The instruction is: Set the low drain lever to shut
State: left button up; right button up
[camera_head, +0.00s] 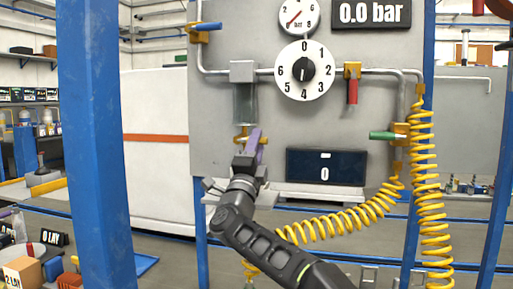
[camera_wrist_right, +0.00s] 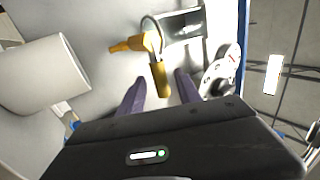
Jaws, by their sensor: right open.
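The low drain valve (camera_head: 239,139) is a small yellow fitting below the grey filter bowl (camera_head: 244,104). Its lever is mostly hidden behind my right gripper (camera_head: 252,140) in the head view. In the right wrist view the yellow drain lever (camera_wrist_right: 161,79) shows between the two purple fingers, beside the yellow valve body (camera_wrist_right: 128,44). My right gripper (camera_wrist_right: 160,90) is open around the lever's end, with a gap to each finger; I cannot tell whether either touches. My left gripper is not in view.
A blue lever (camera_head: 208,26), a red lever (camera_head: 352,92) and a green lever (camera_head: 382,135) sit on the panel's pipes. A numbered dial (camera_head: 304,84), a dark display (camera_head: 326,167) and a yellow coiled hose (camera_head: 429,190) are nearby. A blue post (camera_head: 92,145) stands at left.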

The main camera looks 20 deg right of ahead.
jog(key=b+v, duration=0.1)
jog(key=v, duration=0.7)
dwell(0.4)
